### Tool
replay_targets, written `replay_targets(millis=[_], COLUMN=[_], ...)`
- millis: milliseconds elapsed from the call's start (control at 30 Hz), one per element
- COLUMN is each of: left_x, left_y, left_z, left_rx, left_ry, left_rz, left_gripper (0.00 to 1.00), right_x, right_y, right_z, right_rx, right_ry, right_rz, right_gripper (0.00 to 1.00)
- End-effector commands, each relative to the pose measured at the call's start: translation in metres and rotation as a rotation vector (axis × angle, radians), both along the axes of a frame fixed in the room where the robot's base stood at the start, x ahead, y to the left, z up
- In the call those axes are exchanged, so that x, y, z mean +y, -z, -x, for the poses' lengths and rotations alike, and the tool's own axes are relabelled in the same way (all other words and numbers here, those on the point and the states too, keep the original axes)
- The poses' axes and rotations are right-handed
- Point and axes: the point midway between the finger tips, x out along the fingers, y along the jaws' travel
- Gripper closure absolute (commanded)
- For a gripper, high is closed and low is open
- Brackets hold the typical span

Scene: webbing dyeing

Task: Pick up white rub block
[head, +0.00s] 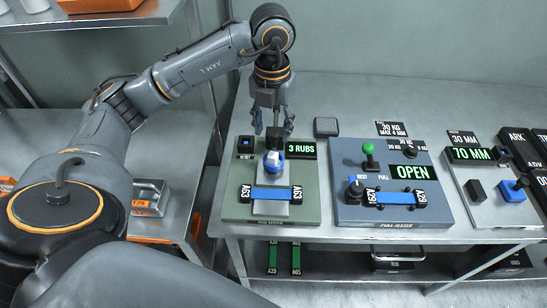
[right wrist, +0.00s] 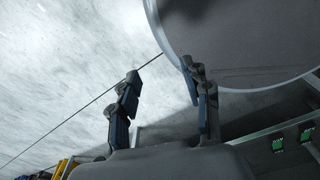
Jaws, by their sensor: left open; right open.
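A small white and blue rounded piece (head: 274,163), which looks like the white rub block, sits on the green rub tester (head: 235,209) beneath the "3 RUBS" display. A blue webbing strip with "A63" tags (head: 270,194) lies just in front of it. My left gripper (head: 271,124) points down, open and empty, above the back part of the tester, behind and above the piece. A dark block (head: 275,139) shows below its fingers. My right gripper (right wrist: 160,73) is open and empty in the right wrist view, beside a large grey rounded surface, and is not seen in the head view.
The blue-grey pull tester (head: 347,214) with a green-topped lever (head: 369,153) and an "OPEN" display stands right of the rub tester. A light gauge board (head: 490,216) stands farther right. A small dark pad (head: 326,127) lies behind. Bare bench lies at the back.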

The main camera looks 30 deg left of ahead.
Motion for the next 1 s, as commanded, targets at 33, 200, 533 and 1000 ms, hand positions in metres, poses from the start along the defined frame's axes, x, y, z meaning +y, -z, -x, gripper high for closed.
replay_targets(millis=[33, 200, 533, 1000], left_x=[0.000, 0.000, -0.001, -0.001], left_y=[0.008, 0.027, 0.063, 0.082], left_z=[0.001, 0.000, 0.002, 0.000], left_rx=[0.004, 0.001, 0.004, -0.002], left_ry=[-0.001, 0.000, 0.000, 0.000], left_rz=[0.000, -0.001, 0.000, 0.000], left_gripper=[0.51, 0.51, 0.51, 0.65], right_x=[0.000, 0.001, 0.002, 0.001], right_y=[-0.002, -0.004, -0.024, -0.024], right_z=[0.006, 0.006, -0.019, -0.007], right_rx=[0.008, 0.009, -0.030, -0.011], right_ry=[0.000, 0.000, -0.001, 0.000], right_rz=[0.000, 0.000, -0.004, -0.002], right_gripper=[0.52, 0.52, 0.52, 0.52])
